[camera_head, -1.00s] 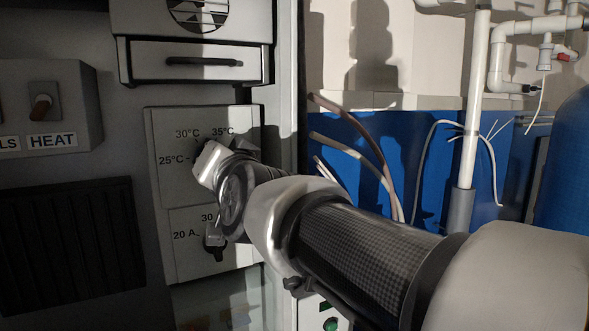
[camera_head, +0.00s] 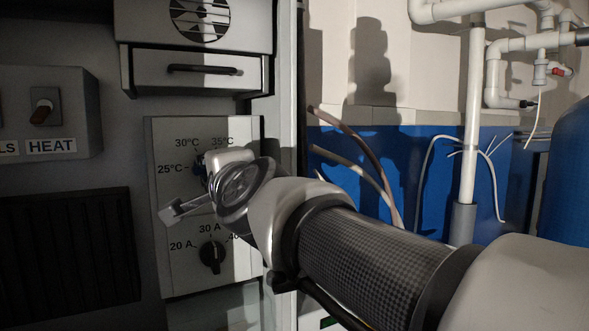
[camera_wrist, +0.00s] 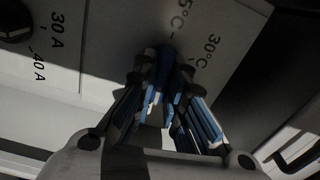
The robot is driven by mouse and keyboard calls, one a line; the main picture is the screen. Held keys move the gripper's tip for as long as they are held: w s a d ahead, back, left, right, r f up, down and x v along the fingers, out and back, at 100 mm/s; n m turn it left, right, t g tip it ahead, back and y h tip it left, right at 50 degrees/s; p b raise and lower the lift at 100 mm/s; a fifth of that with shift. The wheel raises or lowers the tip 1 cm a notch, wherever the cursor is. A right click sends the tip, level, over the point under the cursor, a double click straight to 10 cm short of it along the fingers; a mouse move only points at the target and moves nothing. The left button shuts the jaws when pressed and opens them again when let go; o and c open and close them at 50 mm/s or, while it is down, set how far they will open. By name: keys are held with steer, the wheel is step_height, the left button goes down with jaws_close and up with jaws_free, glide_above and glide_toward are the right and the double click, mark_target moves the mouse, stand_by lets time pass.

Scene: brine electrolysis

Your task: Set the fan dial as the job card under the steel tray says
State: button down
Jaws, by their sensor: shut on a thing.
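A grey panel (camera_head: 166,240) carries two dials. The upper one has temperature marks 25°C, 30°C and 35°C, and no dial in view is labelled as a fan dial. My gripper (camera_head: 202,174) is at this upper dial. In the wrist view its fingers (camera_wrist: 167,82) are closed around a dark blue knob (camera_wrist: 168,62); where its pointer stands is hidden. I see no job card and cannot tell a steel tray.
A grey drawer front (camera_head: 200,71) with a black handle sits above the panel, under a round fan grille (camera_head: 200,18). A HEAT switch box (camera_head: 50,120) and a black vent (camera_head: 68,248) are at left. Hoses (camera_head: 355,160) and white pipes (camera_head: 472,120) stand at right.

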steer(key=shift+m, duration=0.6)
steer(key=c, duration=1.6)
jaws_free()
steer(key=shift+c, duration=0.2)
steer(key=v, duration=1.2)
steer(key=shift+f, duration=0.1)
